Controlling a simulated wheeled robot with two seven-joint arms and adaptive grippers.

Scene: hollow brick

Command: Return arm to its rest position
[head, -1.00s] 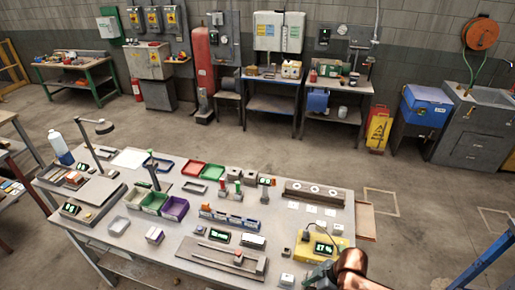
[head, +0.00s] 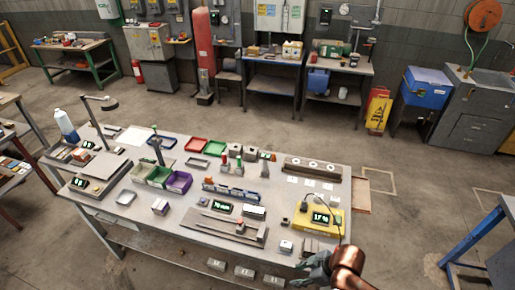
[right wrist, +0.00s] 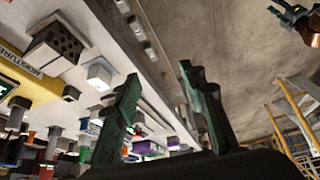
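My right gripper (head: 312,268) is at the front right edge of the workbench in the head view, on my copper-coloured arm. In the right wrist view its two dark green fingers (right wrist: 160,95) stand apart with nothing between them, so it is open and empty. A copper and green part of my other arm, which looks like the left gripper (right wrist: 290,14), shows at the top right of the right wrist view, cut off by the frame edge. Its fingers cannot be made out well. The left gripper is not in the head view.
The workbench (head: 180,228) carries a yellow moisture meter (head: 318,217), a small grey block (head: 286,246), coloured bins and a lamp. The meter also shows in the right wrist view (right wrist: 30,72). Open floor (head: 400,225) lies right of the bench, with a blue-framed table (head: 478,240) beyond.

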